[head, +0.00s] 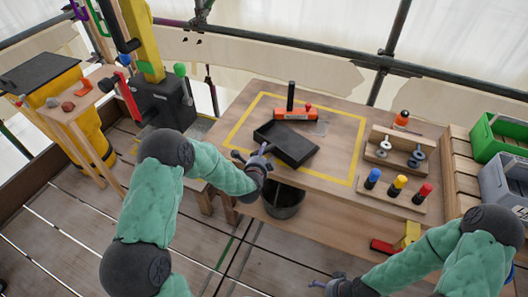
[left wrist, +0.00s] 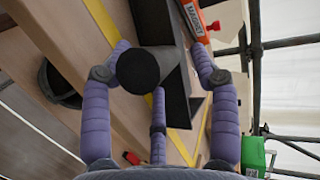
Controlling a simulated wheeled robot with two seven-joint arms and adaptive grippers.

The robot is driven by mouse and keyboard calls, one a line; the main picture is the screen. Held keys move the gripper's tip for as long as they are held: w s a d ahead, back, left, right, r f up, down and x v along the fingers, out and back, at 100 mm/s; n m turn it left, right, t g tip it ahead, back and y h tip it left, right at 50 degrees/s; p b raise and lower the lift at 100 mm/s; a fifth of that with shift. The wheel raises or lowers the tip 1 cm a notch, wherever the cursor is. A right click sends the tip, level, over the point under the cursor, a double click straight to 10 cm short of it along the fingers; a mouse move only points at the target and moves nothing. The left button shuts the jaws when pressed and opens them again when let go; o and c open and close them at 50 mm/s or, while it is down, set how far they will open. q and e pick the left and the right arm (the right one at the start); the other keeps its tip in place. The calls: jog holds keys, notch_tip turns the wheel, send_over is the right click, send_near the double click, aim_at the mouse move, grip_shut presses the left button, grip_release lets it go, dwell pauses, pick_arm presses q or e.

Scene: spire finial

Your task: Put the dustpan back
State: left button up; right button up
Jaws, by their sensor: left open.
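The black dustpan (head: 290,146) lies on the wooden table, inside a yellow taped outline (head: 236,128). My left gripper (head: 262,158) is at its near-left side, by the handle. In the left wrist view, the round end of the black handle (left wrist: 138,70) sits between the spread purple fingers of the left gripper (left wrist: 160,78). These fingers are open; whether any of them touches the handle is hard to tell. My right gripper (head: 326,285) is low at the front, away from the dustpan, and too small to read.
An orange block with a black upright handle (head: 295,113) stands behind the dustpan. A dark bucket (head: 284,201) is below the front edge. Coloured pegs (head: 398,187) and a wooden rack (head: 395,150) stand to the right. Green (head: 497,138) and grey crates lie farther right.

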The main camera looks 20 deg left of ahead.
pick_arm(q)
jog(key=p+v, duration=0.2)
jog(key=v, duration=0.8)
jog(key=s+d+f+n+g+h, duration=0.2)
jog(key=s+d+f+n+g, duration=0.15)
jog(key=f, duration=0.35)
jog(key=s+d+f+n+g+h, duration=0.25)
jog(key=s+d+f+n, duration=0.2)
jog(key=f, duration=0.25)
jog(key=s+d+f+n+g+h, duration=0.1)
jog(key=s+d+f+n+g, duration=0.2)
jog(key=s, duration=0.5)
jog(key=s+d+f+n+g, duration=0.3)
jog(key=s+f+n+g, duration=0.1)
jog(key=s+f+n, duration=0.2)
jog(key=shift+s+n+h, duration=0.35)
jog(key=shift+s+n, duration=0.45)
jog(key=shift+s, duration=0.4)
jog(key=shift+d, duration=0.1)
